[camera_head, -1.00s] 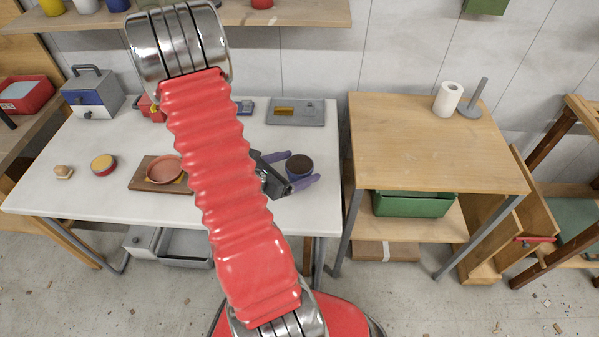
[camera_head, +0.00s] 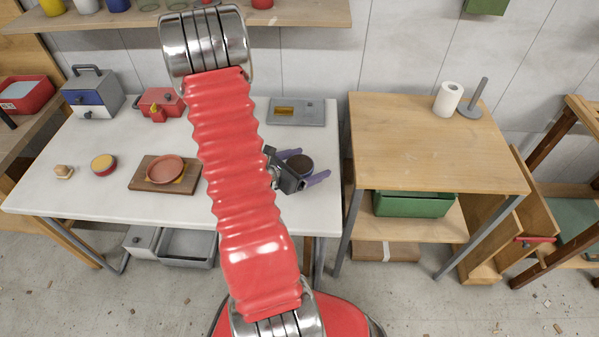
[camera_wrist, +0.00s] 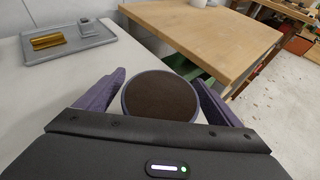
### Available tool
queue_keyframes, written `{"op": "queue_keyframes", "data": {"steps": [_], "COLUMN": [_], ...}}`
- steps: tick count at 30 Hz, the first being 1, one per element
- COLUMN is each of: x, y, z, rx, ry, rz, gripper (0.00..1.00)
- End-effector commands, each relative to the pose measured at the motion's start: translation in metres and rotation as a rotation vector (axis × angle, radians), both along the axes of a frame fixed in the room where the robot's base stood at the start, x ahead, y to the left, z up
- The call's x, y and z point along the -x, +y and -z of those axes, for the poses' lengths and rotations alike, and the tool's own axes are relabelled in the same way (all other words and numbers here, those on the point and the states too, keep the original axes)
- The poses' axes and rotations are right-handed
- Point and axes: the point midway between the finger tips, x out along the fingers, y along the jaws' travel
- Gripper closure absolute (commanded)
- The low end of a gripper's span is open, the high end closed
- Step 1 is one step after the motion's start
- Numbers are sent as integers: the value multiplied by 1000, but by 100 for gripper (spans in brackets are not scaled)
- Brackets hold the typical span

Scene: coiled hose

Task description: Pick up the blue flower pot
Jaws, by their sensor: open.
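The blue flower pot (camera_head: 299,163) is near the right edge of the white table, seen from above with dark brown soil filling its round top. In the wrist view the pot (camera_wrist: 160,108) shows its soil and a thin blue-grey rim; its lower side is hidden by my gripper body. My gripper (camera_head: 305,166) has purple fingers, open, one on each side of the pot. In the wrist view my gripper (camera_wrist: 158,100) has its fingers left and right of the rim. The right finger looks very close to the rim; I cannot tell whether it touches.
A grey tray (camera_head: 283,121) with a gold block lies behind the pot. A wooden board (camera_head: 139,180) with a terracotta saucer (camera_head: 166,169) is to the left. A wooden table (camera_head: 430,150) stands to the right across a gap, bearing a paper roll (camera_head: 448,98).

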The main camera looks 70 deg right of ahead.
Motion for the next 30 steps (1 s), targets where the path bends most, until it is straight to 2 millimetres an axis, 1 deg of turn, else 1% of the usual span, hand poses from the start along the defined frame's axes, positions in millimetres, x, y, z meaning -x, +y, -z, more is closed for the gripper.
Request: {"op": "queue_keyframes", "data": {"steps": [2, 22, 23, 30], "x": [0, 0, 0, 0], "y": [0, 0, 0, 0], "z": [0, 0, 0, -1], "rx": [0, 0, 0, 1], "ry": [0, 0, 0, 1], "rz": [0, 0, 0, 0], "gripper": [14, 61, 62, 62]}}
